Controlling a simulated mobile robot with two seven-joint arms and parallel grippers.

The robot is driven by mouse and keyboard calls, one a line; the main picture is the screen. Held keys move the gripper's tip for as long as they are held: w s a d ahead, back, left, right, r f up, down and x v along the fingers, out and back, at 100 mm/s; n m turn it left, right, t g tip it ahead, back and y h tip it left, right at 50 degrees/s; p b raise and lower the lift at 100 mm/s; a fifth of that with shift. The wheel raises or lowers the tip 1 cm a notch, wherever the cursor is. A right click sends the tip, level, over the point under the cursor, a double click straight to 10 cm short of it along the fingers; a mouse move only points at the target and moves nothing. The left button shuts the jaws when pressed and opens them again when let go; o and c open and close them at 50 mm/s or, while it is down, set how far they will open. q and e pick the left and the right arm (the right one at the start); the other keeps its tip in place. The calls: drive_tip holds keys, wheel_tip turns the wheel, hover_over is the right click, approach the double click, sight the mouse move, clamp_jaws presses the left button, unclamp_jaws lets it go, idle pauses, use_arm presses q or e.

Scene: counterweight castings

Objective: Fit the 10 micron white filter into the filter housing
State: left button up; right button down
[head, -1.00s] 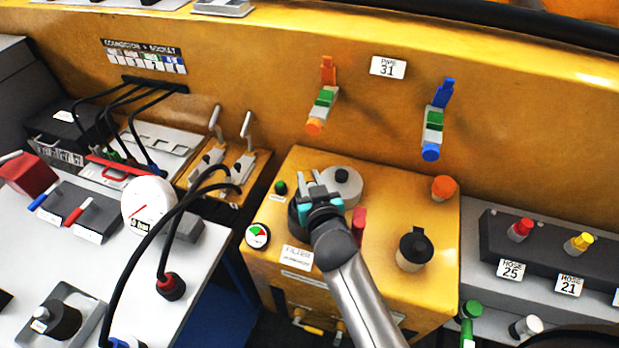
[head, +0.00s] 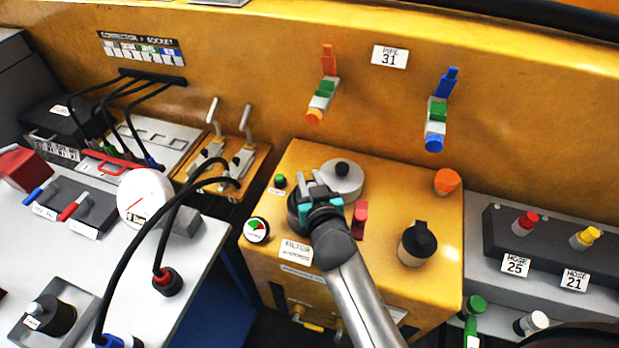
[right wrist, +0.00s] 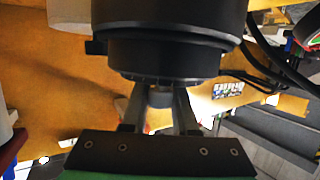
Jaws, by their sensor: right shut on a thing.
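The filter housing (head: 294,217) is a dark round body on the yellow cabinet, behind a FILTER label (head: 296,250). My right gripper (head: 313,191) is over it and hides much of its top. In the right wrist view the gripper (right wrist: 160,112) is shut on a small grey stub (right wrist: 160,97) against a large dark stepped cylinder (right wrist: 168,50). I cannot tell whether the stub belongs to the filter. No white filter body is clearly visible. A grey round lid with a black knob (head: 354,187) lies just behind the housing. My left gripper is out of view.
The yellow cabinet (head: 390,195) also carries a red block (head: 360,220), a black-capped pot (head: 417,243) and an orange knob (head: 447,181). A round gauge (head: 257,230) is on its left. Black hoses (head: 172,215) arch over the left bench.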

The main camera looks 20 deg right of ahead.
drive_tip(key=shift+f+b, duration=0.35)
drive_tip(key=shift+f, duration=0.15)
drive_tip(key=c, duration=0.6)
unclamp_jaws()
drive_tip(key=shift+f, duration=0.15)
drive_tip(key=shift+s, duration=0.1)
wheel_tip(320, 180, up, 20)
drive_tip(key=p, duration=0.4)
drive_tip(key=shift+r, duration=0.25)
drive_tip(key=shift+f, duration=0.1)
